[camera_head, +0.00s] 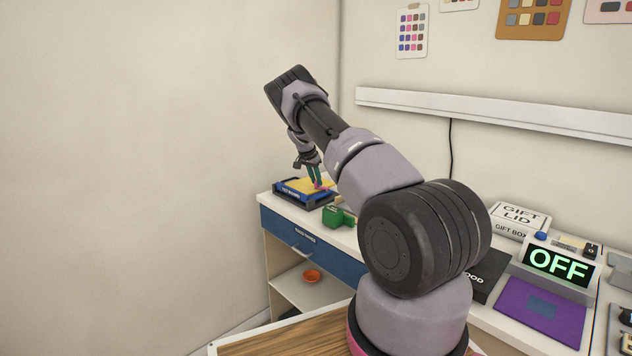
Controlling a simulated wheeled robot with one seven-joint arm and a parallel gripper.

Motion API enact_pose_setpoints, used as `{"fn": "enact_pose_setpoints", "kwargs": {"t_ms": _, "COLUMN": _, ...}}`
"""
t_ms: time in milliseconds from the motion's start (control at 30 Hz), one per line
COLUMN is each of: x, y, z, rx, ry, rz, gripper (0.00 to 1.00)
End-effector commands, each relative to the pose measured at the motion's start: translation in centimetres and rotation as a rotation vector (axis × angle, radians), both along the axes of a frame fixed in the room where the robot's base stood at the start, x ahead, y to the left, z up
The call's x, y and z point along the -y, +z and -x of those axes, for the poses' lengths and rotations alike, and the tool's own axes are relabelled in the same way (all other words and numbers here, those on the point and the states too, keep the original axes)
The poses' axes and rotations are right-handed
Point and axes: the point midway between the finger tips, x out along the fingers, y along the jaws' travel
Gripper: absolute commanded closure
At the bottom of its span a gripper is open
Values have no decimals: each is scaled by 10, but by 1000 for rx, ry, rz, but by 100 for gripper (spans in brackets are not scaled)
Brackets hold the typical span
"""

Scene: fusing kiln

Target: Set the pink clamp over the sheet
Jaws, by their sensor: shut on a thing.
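The clamp is tiny in this view and partly covered by the fingers. It is over the right part of the yellow sheet (302,184). The sheet lies on a dark blue board (293,194) with white lettering. Whether the clamp touches the sheet or hangs just above it, I cannot tell. My forearm hides the area just right of the board.
A green block-like object (336,216) stands just in front of the board. The bench (279,211) has a blue drawer (309,250) and an orange bowl (312,276) on a shelf below.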

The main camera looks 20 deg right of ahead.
Motion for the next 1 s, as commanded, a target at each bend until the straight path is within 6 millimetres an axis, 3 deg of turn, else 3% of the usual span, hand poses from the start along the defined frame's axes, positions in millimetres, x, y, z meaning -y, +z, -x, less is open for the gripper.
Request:
{"fn": "enact_pose_setpoints", "kwargs": {"t_ms": 333, "x": 3, "y": -1, "z": -5, "rx": 0, "ry": -132, "rz": 0, "gripper": 100}}
{"fn": "enact_pose_setpoints", "kwargs": {"t_ms": 867, "x": 3, "y": -1, "z": -6, "rx": -1, "ry": -154, "rz": -2, "gripper": 100}}
{"fn": "enact_pose_setpoints", "kwargs": {"t_ms": 900, "x": 3, "y": -1, "z": -6, "rx": -1, "ry": -154, "rz": -2, "gripper": 64}}
{"fn": "enact_pose_setpoints", "kwargs": {"t_ms": 967, "x": 3, "y": -1, "z": -6, "rx": -1, "ry": -154, "rz": -2, "gripper": 45}}
{"fn": "enact_pose_setpoints", "kwargs": {"t_ms": 1000, "x": 4, "y": -1, "z": -6, "rx": -1, "ry": -154, "rz": -2, "gripper": 45}}
